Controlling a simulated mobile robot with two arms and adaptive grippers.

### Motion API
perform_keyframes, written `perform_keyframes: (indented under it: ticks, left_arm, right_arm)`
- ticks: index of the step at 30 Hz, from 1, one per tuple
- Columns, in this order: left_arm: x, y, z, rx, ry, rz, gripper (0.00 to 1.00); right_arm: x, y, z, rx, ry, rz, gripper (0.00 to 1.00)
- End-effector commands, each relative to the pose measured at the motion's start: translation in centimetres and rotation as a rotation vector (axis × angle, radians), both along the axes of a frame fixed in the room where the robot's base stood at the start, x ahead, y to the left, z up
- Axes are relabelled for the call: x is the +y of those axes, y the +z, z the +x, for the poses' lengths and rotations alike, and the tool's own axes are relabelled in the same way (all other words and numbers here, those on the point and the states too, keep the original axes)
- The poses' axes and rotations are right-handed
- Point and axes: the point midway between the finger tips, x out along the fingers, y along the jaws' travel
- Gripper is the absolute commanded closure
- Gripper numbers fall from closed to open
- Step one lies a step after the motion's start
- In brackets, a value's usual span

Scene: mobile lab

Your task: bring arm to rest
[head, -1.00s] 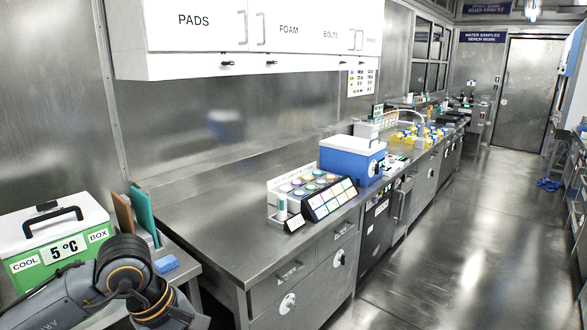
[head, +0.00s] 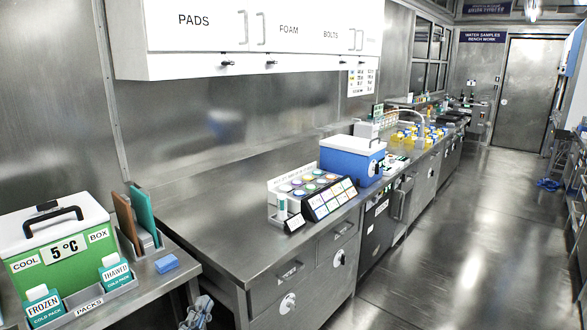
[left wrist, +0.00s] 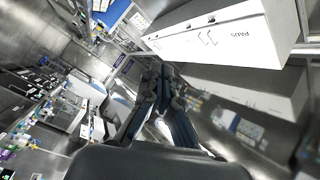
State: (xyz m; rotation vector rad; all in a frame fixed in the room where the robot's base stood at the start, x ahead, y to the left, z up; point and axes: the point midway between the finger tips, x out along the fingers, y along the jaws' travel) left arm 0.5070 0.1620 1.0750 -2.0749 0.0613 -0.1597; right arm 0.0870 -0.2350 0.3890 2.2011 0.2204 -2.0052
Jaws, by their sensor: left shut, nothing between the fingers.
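The wrist view is tilted. My right gripper is not in view.
The steel bench (head: 205,225) holds a rack of coloured lids (head: 310,182) and a blue-and-white box (head: 352,160). A side table at left carries a green cool box (head: 60,255) and a cold pack tray (head: 95,305).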

Motion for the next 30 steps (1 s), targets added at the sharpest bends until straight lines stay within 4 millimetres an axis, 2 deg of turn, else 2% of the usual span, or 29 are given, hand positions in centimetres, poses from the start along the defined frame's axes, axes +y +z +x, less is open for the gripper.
perform_keyframes:
  ticks: [1,3,6,9,12,15,21,24,26,30]
  left_arm:
    - [1.4,-3.6,-0.9,0.145,0.056,-0.102,1.00]
    - [3.1,-8.4,-2.7,0.340,0.138,-0.236,1.00]
    - [4.5,-14.4,-6.5,0.594,0.250,-0.397,1.00]
    - [5.0,-18.7,-10.5,0.796,0.345,-0.513,1.00]
    - [5.1,-21.6,-14.2,0.957,0.425,-0.597,1.00]
    - [5.0,-23.7,-17.7,1.092,0.494,-0.661,1.00]
    - [4.3,-26.3,-24.5,1.334,0.622,-0.760,1.00]
    - [4.2,-30.0,-23.1,1.332,0.620,-0.747,1.00]
    - [4.2,-31.9,-22.8,1.338,0.622,-0.743,1.00]
    - [4.1,-37.1,-22.3,1.355,0.629,-0.735,1.00]
  right_arm:
    - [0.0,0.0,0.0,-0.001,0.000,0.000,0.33]
    - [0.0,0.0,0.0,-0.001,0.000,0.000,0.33]
    - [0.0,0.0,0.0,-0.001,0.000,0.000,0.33]
    - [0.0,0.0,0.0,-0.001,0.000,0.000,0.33]
    - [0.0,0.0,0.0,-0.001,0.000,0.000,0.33]
    - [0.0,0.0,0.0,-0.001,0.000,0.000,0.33]
    - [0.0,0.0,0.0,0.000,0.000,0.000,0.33]
    - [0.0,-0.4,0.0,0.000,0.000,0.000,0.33]
    - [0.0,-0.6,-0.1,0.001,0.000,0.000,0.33]
    - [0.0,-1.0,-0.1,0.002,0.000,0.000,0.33]
